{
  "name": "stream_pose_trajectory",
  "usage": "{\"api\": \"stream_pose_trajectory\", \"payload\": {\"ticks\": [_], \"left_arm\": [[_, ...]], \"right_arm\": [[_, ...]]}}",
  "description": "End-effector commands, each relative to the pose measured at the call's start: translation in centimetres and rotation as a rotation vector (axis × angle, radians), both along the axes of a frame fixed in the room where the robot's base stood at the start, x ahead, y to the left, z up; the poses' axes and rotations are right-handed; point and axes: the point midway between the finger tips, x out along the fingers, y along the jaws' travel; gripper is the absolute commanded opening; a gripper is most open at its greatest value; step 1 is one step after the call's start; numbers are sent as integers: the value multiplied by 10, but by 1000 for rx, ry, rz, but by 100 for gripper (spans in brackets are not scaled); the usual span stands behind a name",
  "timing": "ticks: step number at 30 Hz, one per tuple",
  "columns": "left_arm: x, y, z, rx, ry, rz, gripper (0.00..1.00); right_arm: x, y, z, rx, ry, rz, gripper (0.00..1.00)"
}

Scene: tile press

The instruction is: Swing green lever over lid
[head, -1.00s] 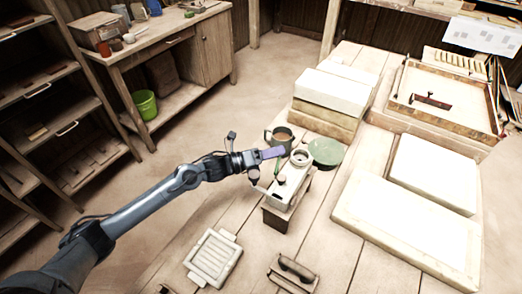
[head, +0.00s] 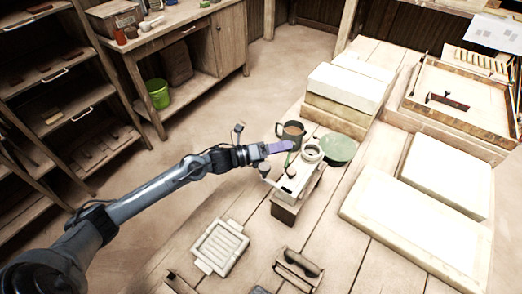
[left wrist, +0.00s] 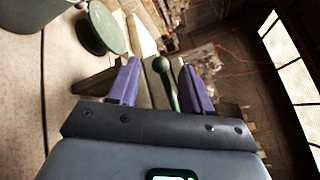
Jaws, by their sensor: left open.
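The press (head: 296,178) is a pale device on a wooden block on the bench, with a round white ring (head: 312,152) at its far end. The green lever (head: 288,159) stands up at the press's left side. In the left wrist view, the lever (left wrist: 163,68) is a green rod with a rounded knob. My left gripper (head: 288,147) is at the lever's upper end. Its purple fingers (left wrist: 158,85) are open, one on each side of the lever, with gaps showing. I cannot tell which part is the lid. My right gripper is out of view.
A mug (head: 291,134) and a green disc (head: 339,149) stand just behind the press. Stacked pale slabs (head: 345,92) are farther back, and large slabs (head: 415,230) lie to the right. A slotted frame (head: 220,247) and a handled tool (head: 298,268) lie in front.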

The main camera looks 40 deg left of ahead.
Motion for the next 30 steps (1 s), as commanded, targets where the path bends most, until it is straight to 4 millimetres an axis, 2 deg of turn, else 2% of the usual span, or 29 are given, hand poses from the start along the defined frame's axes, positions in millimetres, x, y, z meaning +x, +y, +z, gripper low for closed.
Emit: {"api": "stream_pose_trajectory", "payload": {"ticks": [9, 15, 21, 30], "left_arm": [[-43, 27, -1, 3, 6, -1, 49], [-64, 41, -1, 2, 6, -2, 49], [-74, 49, -1, 2, 4, -2, 49], [-77, 51, -1, 1, 3, -1, 49]], "right_arm": [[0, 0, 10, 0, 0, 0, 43], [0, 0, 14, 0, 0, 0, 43], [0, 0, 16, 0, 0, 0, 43], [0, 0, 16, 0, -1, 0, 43]]}}
